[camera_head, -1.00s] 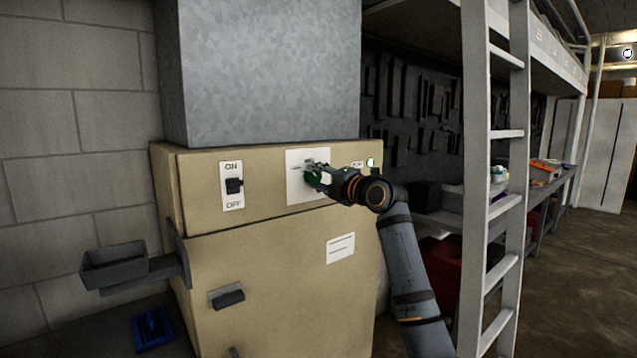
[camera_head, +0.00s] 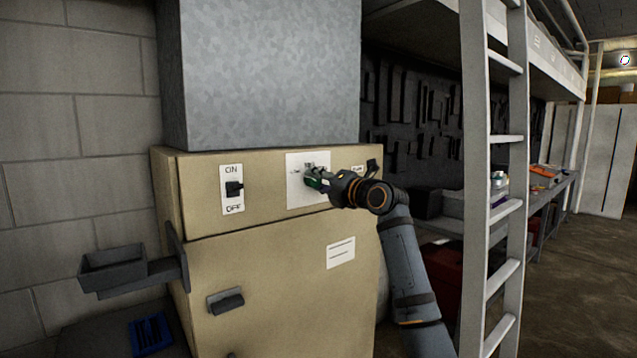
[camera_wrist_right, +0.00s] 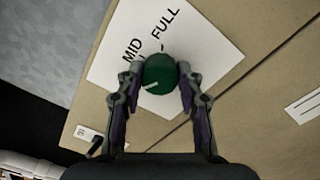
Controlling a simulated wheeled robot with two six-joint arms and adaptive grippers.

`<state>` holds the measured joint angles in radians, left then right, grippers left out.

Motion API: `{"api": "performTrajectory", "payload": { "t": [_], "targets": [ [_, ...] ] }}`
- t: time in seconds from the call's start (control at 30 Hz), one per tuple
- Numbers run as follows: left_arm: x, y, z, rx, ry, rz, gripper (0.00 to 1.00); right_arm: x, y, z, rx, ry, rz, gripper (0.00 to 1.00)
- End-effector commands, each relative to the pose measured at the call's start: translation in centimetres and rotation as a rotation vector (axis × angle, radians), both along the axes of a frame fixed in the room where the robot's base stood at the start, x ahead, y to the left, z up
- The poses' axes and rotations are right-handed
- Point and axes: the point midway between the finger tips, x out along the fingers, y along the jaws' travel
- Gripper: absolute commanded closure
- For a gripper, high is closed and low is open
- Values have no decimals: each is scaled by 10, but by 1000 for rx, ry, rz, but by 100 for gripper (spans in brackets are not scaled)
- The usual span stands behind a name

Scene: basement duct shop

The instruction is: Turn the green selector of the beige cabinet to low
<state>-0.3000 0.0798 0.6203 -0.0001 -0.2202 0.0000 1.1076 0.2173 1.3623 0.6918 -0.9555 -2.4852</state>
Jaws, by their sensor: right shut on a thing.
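The beige cabinet (camera_head: 285,275) stands against the block wall, with a white selector plate (camera_head: 296,196) on its upper panel. My right gripper (camera_head: 312,181) is at this plate, shut on the green selector (camera_head: 315,184). In the right wrist view the round green selector (camera_wrist_right: 160,74) sits between the two fingertips of my right gripper (camera_wrist_right: 160,78). A short pale mark shows on its face. The words MID and FULL are readable on the plate; no LOW label is readable. My left gripper is not in view.
An ON/OFF switch (camera_head: 234,187) is left of the selector plate. A grey tray (camera_head: 113,268) juts out at the cabinet's left side. A cabinet handle (camera_head: 226,301) is lower down. A white ladder (camera_head: 474,180) stands right of my right arm.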

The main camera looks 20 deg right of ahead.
Motion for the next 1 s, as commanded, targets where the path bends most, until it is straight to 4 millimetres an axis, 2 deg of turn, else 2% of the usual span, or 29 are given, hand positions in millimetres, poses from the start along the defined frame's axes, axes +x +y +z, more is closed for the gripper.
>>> {"api": "performTrajectory", "payload": {
  "t": [0.17,0.2,0.37,0.73,0.87,1.0],
  "targets": [
    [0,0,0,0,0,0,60,1,0,-4,-2,10,2,95],
    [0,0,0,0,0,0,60,1,0,-4,-2,10,2,61],
    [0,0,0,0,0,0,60,1,0,-3,-1,7,1,40],
    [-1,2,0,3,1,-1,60,-5,-3,-2,0,2,-1,40],
    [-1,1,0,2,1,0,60,-28,-11,-3,-4,1,-2,40],
    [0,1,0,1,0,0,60,-62,-24,-4,-6,3,-3,40]
  ]
}}
